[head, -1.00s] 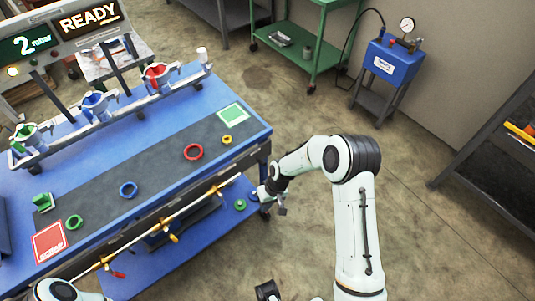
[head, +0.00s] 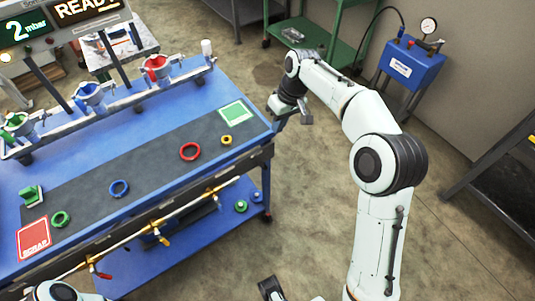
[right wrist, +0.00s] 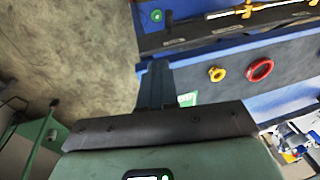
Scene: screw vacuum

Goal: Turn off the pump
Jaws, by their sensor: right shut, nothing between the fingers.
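A blue box (head: 411,64) with a round gauge (head: 428,25) and a hose stands on a dark stand at the back right; it looks like the pump. Its switch is too small to make out. My right gripper (head: 279,119) is beyond the right end of the blue table, left of the box and well apart from it. In the right wrist view my right gripper (right wrist: 157,84) has its fingers together and empty. A display (head: 50,25) reads 2 mbar and READY.
A green cart (head: 345,58) stands left of the blue box, dark shelving (head: 500,160) at right. The floor between is clear.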

